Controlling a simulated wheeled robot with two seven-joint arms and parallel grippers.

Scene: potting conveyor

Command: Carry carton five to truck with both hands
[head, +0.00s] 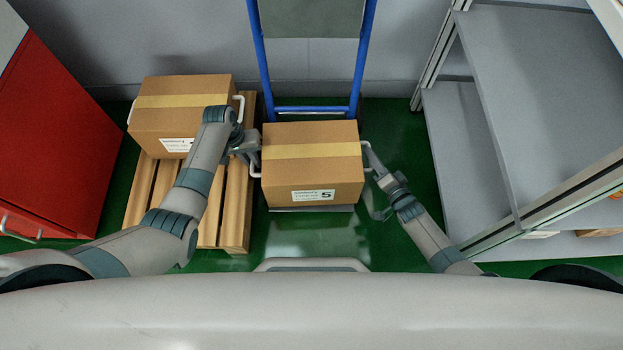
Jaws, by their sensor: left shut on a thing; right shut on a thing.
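Carton five (313,184), a brown box with a yellow tape strip and a label marked 5, is in the middle of the head view. It sits over the toe plate of the blue hand truck (312,109); I cannot tell whether it rests on the plate. My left gripper (250,157) is shut on the carton's white left handle. My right gripper (370,168) is shut on its right handle. The carton looks level. The truck's blue frame rises behind it, against the wall.
Another labelled carton (180,100) stands on a wooden pallet (233,213) to the left, partly behind my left arm. A red cabinet (60,140) is at far left. Grey shelving (540,90) stands at right. Green floor is clear in front of the truck.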

